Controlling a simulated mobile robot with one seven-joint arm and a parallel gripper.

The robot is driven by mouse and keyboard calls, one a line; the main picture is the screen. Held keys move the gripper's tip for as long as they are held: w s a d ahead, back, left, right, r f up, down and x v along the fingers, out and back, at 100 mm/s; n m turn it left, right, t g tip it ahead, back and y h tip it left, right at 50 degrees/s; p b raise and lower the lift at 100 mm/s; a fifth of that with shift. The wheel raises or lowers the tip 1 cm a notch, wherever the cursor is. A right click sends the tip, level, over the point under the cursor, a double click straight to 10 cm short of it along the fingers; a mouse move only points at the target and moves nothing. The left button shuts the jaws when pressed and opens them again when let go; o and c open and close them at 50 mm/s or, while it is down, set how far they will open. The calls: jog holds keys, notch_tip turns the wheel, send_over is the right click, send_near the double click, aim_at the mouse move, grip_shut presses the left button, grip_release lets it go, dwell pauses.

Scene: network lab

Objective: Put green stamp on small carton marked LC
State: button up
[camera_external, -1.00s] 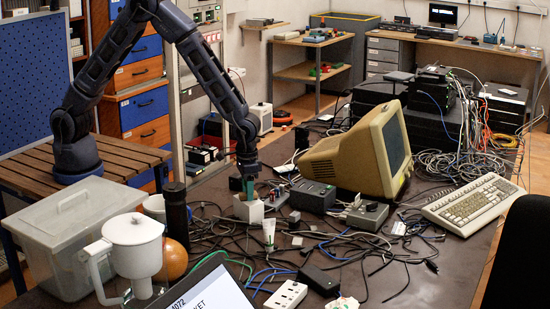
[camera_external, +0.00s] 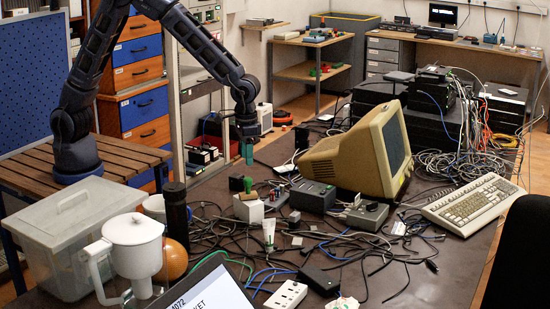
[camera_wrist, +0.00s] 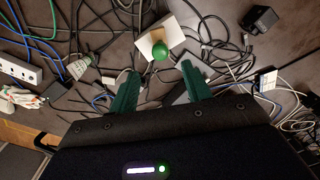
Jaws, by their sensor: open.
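A small white carton (camera_external: 250,211) stands on the dark table among cables; its marking cannot be read. The green stamp (camera_external: 248,185), with a round green knob, stands upright on top of it. The wrist view shows the stamp (camera_wrist: 160,50) from above, on the pale carton (camera_wrist: 146,44). My gripper (camera_external: 249,155) is above the carton and stamp, clear of both. In the wrist view its green fingers (camera_wrist: 160,72) are spread apart with nothing between them, and the stamp lies just beyond their tips.
Loose cables cover the table around the carton. A grey box (camera_external: 313,196) and an old beige monitor (camera_external: 345,160) stand to the right, a white tube (camera_external: 269,234) in front. A dark cylinder (camera_external: 176,210) and a lidded plastic bin (camera_external: 75,235) stand to the left.

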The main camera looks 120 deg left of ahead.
jog(key=s+d+r+m+t, duration=0.1)
jog(key=s+d+r+m, duration=0.1)
jog(key=s+d+r, duration=0.55)
jog(key=s+d+r+m+t, duration=0.15)
jog(key=s+d+r, duration=0.35)
jog(key=s+r, duration=0.6)
jog(key=s+d+r+m+t, duration=0.1)
jog(key=s+d+r+m, duration=0.1)
jog(key=s, duration=0.8)
jog(key=s+d+r+m+t, duration=0.1)
jog(key=s+d+r+m, duration=0.2)
jog(key=s, duration=0.7)
jog(key=shift+s+d+r+m, duration=0.15)
jog(key=shift+s+d+m, duration=0.15)
jog(key=shift+d, duration=0.45)
